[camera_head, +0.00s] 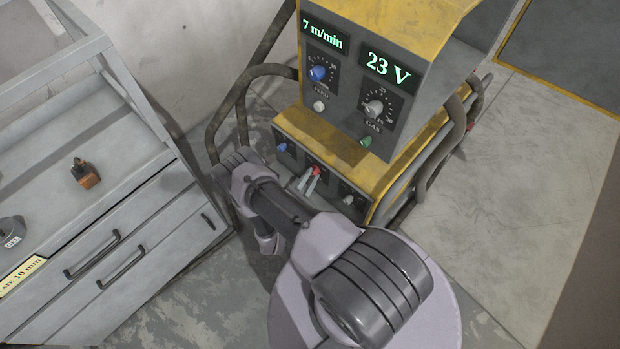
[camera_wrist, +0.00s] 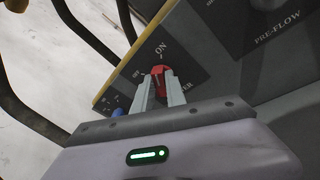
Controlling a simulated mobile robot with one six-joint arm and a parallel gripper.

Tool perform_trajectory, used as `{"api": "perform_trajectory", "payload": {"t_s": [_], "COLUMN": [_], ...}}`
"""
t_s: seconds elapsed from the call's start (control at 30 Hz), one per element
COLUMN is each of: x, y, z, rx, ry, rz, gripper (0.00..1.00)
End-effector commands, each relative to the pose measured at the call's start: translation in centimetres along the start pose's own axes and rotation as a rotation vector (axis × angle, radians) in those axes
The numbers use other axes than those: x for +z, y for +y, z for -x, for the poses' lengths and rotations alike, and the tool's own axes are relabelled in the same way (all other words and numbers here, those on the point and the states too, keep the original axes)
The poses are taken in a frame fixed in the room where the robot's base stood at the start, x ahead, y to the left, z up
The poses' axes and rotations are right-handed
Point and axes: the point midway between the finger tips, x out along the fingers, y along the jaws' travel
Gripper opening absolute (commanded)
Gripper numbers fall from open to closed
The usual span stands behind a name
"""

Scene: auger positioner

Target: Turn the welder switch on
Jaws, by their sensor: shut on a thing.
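The welder (camera_head: 440,30) is a yellow and grey machine with lit displays reading 7 m/min and 23 V. Its red switch (camera_head: 317,171) sits on the lower front panel, and it also shows in the wrist view (camera_wrist: 159,76). The switch points up near the ON mark in the wrist view. My gripper (camera_head: 309,182) is at the lower panel, its two fingers (camera_wrist: 158,92) shut on the red switch from either side. The fingers and wrist hide part of the panel and the lettering around the switch.
A blue knob (camera_head: 281,147) and a pale knob (camera_head: 348,199) flank the switch. Bent guard tubes (camera_head: 241,112) run beside the welder. A grey drawer cabinet (camera_head: 150,205) stands at left with a small orange-black part (camera_head: 86,174) on top. Open floor (camera_head: 530,170) lies at right.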

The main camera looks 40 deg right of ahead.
Motion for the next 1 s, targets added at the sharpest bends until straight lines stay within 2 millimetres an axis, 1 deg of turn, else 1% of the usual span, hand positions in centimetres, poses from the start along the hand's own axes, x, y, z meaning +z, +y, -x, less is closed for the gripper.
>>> {"api": "perform_trajectory", "payload": {"t_s": [0.2, 0.4, 0.93, 0.97, 1.0], "x": [-0.14, -0.11, -0.09, -0.09, -0.09], "y": [-0.18, -0.18, -0.16, -0.16, -0.16], "z": [0.00, 0.01, 0.01, 0.01, 0.01], "rx": [0.020, 0.031, 0.035, 0.035, 0.035], "ry": [-0.021, -0.032, -0.036, -0.036, -0.036], "rz": [-0.102, -0.156, -0.176, -0.176, -0.176], "gripper": [0.00, 0.00, 0.00, 0.18, 0.26]}}
